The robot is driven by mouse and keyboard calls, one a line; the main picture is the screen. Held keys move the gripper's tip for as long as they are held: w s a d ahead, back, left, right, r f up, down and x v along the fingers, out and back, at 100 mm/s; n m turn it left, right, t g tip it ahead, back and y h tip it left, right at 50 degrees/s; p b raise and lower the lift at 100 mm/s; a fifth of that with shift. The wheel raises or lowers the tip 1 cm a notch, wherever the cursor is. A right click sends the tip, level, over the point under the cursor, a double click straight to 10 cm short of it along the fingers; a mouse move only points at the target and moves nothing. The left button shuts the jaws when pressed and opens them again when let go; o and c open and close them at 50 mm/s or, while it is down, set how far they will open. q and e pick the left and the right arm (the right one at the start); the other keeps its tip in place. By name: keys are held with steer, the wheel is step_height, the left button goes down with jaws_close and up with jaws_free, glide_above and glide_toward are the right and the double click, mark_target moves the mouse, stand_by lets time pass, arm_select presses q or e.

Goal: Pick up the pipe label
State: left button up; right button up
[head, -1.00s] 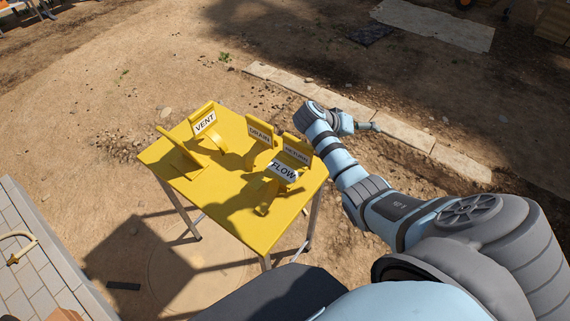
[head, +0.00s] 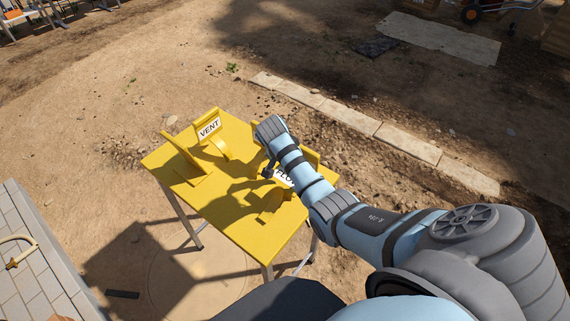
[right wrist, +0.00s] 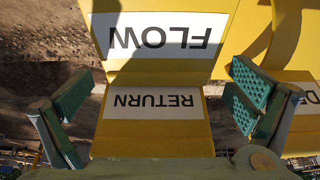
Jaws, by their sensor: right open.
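Several yellow pipe labels with white plates and black lettering stand on a yellow table (head: 240,236). In the head view, the VENT label (head: 209,129) is clear at the back. The FLOW label (head: 283,178) is partly covered by my right arm, which also hides the DRAIN and RETURN labels. In the right wrist view, FLOW (right wrist: 165,40) and RETURN (right wrist: 155,102) appear upside down, with RETURN between my open fingers. DRAIN (right wrist: 306,98) is cut off at the right edge. My right gripper (right wrist: 160,92) is open and appears empty. My left gripper is not in view.
A yellow upright piece (head: 184,156) stands at the table's left side, its face not readable. The table's front part is bare. A row of pale kerb stones (head: 345,116) lies behind, with open dirt ground around.

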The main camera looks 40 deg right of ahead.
mark_target(265, 185)
steer(key=x, duration=0.3)
steer(key=shift+d+b, duration=0.15)
steer(key=shift+b, duration=0.2)
steer(key=c, duration=1)
steer(key=a+r, duration=0.1)
steer(key=a, duration=0.1)
steer(key=s+a+r+p, duration=0.1)
steer(key=r, duration=0.1)
steer(key=shift+a, duration=0.4)
steer(key=s+a+r, duration=0.1)
steer(key=a, duration=0.2)
steer(key=s+a+r, duration=0.1)
steer(key=a+r, duration=0.1)
steer(key=a, duration=0.1)
steer(key=s+a+r+p, duration=0.1)
steer(key=a+r, duration=0.1)
steer(key=a, duration=0.2)
steer(key=shift+d, duration=0.15)
